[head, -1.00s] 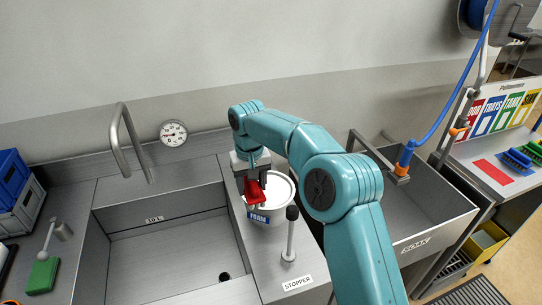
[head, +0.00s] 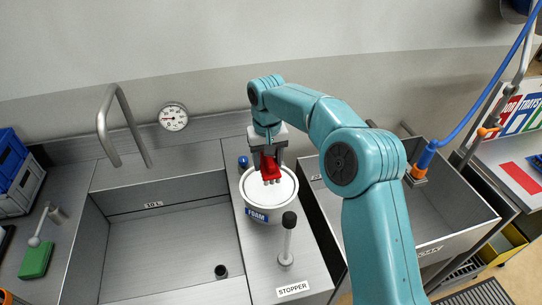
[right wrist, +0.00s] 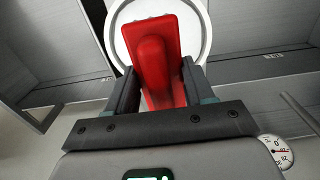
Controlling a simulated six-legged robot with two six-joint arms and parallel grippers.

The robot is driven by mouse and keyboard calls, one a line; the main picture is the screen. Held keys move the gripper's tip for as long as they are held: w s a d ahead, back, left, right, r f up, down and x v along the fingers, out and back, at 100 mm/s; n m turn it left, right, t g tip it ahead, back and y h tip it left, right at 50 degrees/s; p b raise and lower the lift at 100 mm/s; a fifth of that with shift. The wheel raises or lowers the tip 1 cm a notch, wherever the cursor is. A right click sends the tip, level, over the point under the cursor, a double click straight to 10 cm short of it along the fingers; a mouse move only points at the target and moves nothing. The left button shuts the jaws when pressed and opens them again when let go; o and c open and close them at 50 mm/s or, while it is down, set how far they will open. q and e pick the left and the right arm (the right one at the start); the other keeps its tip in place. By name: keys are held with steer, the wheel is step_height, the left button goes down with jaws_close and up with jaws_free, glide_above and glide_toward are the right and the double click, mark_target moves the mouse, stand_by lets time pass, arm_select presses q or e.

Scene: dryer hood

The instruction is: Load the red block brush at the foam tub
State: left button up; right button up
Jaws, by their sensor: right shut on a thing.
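The red block brush (head: 268,168) is held in my right gripper (head: 267,160), over the back part of the foam tub. The foam tub (head: 258,216) is a white round tub labelled FOAM on the ledge between two sinks, with white foam (head: 266,192) filling its top. In the right wrist view the jaws (right wrist: 155,85) are shut on the red brush (right wrist: 153,60), and the white tub rim (right wrist: 207,30) shows behind it. Whether the brush touches the foam I cannot tell. My left gripper is not in view.
A stopper post (head: 287,240) stands just in front of the tub. A steel sink (head: 170,250) lies left and the soak sink (head: 440,215) right. A blue-topped item (head: 243,163) stands behind the tub.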

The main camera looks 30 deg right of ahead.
steer(key=shift+s+a+f, duration=0.1)
steer(key=shift+s+f, duration=0.2)
steer(key=f+b, duration=0.2)
steer(key=f, duration=0.1)
steer(key=f+b, duration=0.1)
steer(key=shift+w+d+f, duration=0.2)
steer(key=shift+w, duration=0.15)
steer(key=shift+s+a+f+b, duration=0.15)
steer(key=shift+f+b, duration=0.05)
steer(key=shift+b, duration=0.35)
steer(key=shift+s, duration=0.15)
steer(key=shift+d+f, duration=0.1)
steer(key=shift+d, duration=0.25)
steer(key=shift+w+f, duration=0.15)
steer(key=shift+w, duration=0.1)
steer(key=shift+a, duration=0.2)
steer(key=shift+s+r, duration=0.2)
steer(key=shift+s, duration=0.05)
steer(key=shift+d, duration=0.1)
steer(key=shift+w+f, duration=0.15)
steer(key=shift+w, duration=0.05)
